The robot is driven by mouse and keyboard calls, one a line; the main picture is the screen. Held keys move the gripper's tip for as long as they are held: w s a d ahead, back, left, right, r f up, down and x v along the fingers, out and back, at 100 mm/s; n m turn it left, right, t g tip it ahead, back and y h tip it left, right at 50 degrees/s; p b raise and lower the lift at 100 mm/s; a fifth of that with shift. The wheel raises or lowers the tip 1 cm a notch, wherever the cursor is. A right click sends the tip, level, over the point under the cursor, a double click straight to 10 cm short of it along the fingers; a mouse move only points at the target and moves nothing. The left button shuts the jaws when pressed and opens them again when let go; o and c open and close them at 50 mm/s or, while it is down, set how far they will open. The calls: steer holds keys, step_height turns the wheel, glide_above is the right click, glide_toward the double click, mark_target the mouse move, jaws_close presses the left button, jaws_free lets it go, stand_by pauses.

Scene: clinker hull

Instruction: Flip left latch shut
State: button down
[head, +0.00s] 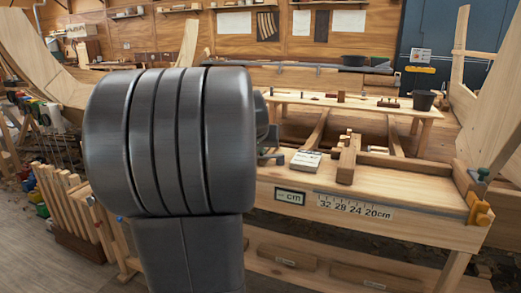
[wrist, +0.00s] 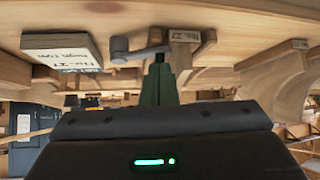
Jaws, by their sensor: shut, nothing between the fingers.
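In the wrist view a grey lever with a round knob (wrist: 120,46) at its left end lies along the wooden surface, its thin arm running right toward a wooden block. It looks like a latch, but I cannot tell whether it is the left one or which way it is set. My gripper (wrist: 159,60) is shut and empty, a dark narrow shape whose tip appears at or just below the lever's arm. I cannot tell whether they touch. In the head view my own arm covers the middle left and hides the fingers. A small grey part (head: 270,156) shows beside it at the bench edge.
The wooden bench (head: 418,222) has a centimetre scale on its front. A pale labelled block (head: 306,161) and a wooden block (head: 347,164) sit on it. The labelled block is also near the lever in the wrist view (wrist: 62,50).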

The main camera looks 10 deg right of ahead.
steer(key=shift+w+a+f+m+g+h+b, duration=0.15)
steer(key=shift+w+m+h+b, duration=0.2)
steer(key=shift+m+b, duration=0.15)
steer(key=shift+w+a+f+m+g+h+b, duration=0.15)
steer(key=shift+w+m+h+b, duration=0.15)
steer(key=shift+m+b, duration=0.15)
steer(key=shift+w+m+h+b, duration=0.35)
steer(key=shift+w+m+b, duration=0.05)
steer(key=shift+m+b, duration=0.15)
steer(key=shift+w+r+g, duration=0.15)
steer(key=shift+g, duration=0.15)
steer(key=shift+w+r+m, duration=0.1)
steer(key=shift+w+m, duration=0.2)
steer(key=shift+w, duration=0.1)
